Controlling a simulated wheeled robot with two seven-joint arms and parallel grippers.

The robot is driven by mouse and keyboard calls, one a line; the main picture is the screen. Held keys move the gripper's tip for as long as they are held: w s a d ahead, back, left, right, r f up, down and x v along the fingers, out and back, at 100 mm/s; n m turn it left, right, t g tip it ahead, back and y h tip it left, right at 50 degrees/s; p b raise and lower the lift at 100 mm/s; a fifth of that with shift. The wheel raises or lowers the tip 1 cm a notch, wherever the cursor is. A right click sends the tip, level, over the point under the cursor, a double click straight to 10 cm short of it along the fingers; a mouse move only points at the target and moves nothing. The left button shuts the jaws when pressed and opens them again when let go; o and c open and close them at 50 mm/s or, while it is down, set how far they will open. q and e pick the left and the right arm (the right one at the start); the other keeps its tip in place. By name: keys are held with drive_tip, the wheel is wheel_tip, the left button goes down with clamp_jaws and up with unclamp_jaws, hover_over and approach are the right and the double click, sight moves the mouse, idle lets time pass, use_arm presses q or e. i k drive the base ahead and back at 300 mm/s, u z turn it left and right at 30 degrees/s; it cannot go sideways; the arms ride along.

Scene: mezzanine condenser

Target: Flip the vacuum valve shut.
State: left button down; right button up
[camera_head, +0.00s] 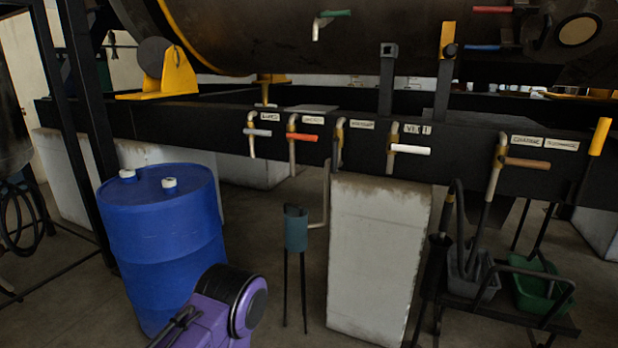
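A row of valves with lever handles runs along a dark beam under a large tank. From left to right I see a grey-lilac handle (258,132), an orange-red handle (303,137), a valve pipe (338,142) whose handle I cannot make out, a white handle (410,149) and a brown handle (527,163). The visible handles stick out roughly level to the right. Small labels sit beside the valves; most are too blurred to read, so I cannot tell which is the vacuum valve. Neither gripper shows; a purple and black arm link of mine is at the bottom.
A blue drum (163,235) stands at the left, in front of the beam. A pale concrete block (378,260) stands under the beam's middle. A trolley with a grey bin (470,275) and a green bin (540,290) is at the right. A slim stand (296,230) is left of the block.

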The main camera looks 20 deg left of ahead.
sight(334, 152)
drive_tip(key=k, duration=0.45)
drive_tip(key=u, duration=0.75)
drive_tip(key=i, duration=1.7)
drive_tip(key=z, duration=0.9)
drive_tip(key=i, duration=0.45)
drive_tip(key=z, duration=0.3)
